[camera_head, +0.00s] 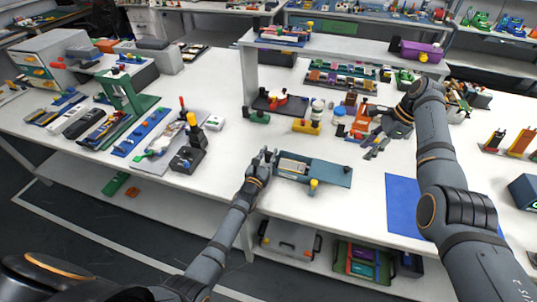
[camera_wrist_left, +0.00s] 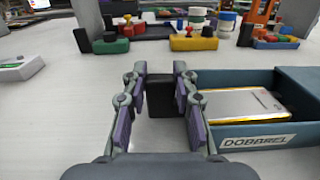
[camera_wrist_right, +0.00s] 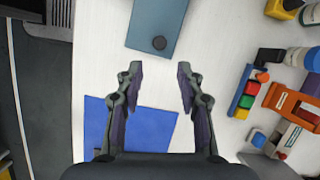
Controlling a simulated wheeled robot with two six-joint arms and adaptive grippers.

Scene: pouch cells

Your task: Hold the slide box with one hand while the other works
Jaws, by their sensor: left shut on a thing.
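The blue-grey slide box (camera_head: 331,174) lies on the white table, its left part open with a silver pouch cell (camera_wrist_left: 238,102) inside. The left wrist view shows its label, DOBBREL (camera_wrist_left: 258,141). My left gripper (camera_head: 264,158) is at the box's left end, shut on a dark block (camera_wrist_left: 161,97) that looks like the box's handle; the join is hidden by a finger. My right gripper (camera_wrist_right: 160,70) is open and empty above the table, to the right of the box.
A blue mat (camera_head: 404,207) lies right of the box. A yellow-topped post (camera_head: 314,185) stands at the box's front edge. Behind are a yellow block (camera_head: 306,127), jars and an orange fixture (camera_wrist_right: 292,104). Tools crowd the table's left; white table is clear around the box.

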